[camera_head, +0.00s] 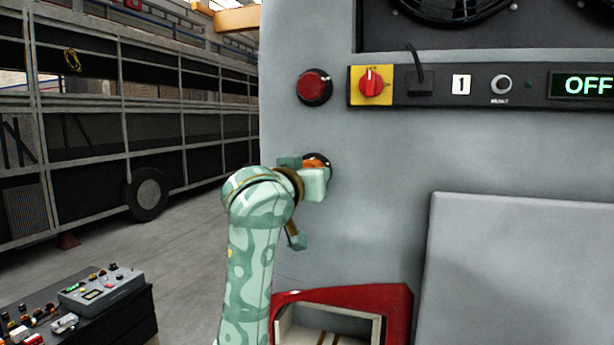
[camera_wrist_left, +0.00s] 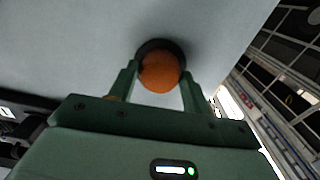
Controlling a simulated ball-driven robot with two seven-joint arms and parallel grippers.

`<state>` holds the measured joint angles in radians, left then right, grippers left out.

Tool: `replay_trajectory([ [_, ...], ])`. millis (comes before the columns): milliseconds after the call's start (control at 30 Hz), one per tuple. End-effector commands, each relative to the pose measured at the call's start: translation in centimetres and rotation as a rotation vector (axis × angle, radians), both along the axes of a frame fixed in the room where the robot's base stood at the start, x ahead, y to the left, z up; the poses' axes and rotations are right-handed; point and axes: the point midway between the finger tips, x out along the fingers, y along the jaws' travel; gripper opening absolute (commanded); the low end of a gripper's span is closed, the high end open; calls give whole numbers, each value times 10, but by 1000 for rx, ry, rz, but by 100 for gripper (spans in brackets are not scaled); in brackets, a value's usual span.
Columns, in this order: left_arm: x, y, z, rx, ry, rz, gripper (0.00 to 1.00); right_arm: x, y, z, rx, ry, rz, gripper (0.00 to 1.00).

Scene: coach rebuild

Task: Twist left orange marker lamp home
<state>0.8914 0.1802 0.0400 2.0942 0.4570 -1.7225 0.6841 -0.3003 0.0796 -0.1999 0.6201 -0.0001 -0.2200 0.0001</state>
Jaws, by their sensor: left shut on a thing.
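The orange marker lamp (camera_head: 313,162) sits at a dark round socket on the grey coach panel, below a red lamp (camera_head: 313,86). In the left wrist view the orange lamp (camera_wrist_left: 161,72) is a round dome between the two green fingers, with a black ring (camera_wrist_left: 150,46) around its far side. My left gripper (camera_head: 304,172) is shut on the lamp, one finger on each side; it also shows in the left wrist view (camera_wrist_left: 160,84). The gripper partly hides the lamp in the head view. Whether the lamp is fully seated cannot be told. My right gripper is not in view.
A red-and-yellow rotary switch (camera_head: 371,85) and a control strip with an OFF display (camera_head: 588,86) are at the upper right. A red-framed tray (camera_head: 400,310) is below. A dark bench with a control box (camera_head: 103,288) stands at lower left. Open floor lies behind.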

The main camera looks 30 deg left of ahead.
Motion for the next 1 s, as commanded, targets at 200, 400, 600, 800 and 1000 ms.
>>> replay_trajectory([
  [200,0,0,1,156,36,1,26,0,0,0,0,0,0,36],
  [400,0,0,1,340,79,1,26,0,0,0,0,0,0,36],
  [600,0,0,1,524,123,0,26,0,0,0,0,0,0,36],
  [800,-1,0,2,690,162,0,26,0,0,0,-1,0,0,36],
  [1000,0,0,2,818,193,0,26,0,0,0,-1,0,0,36],
])
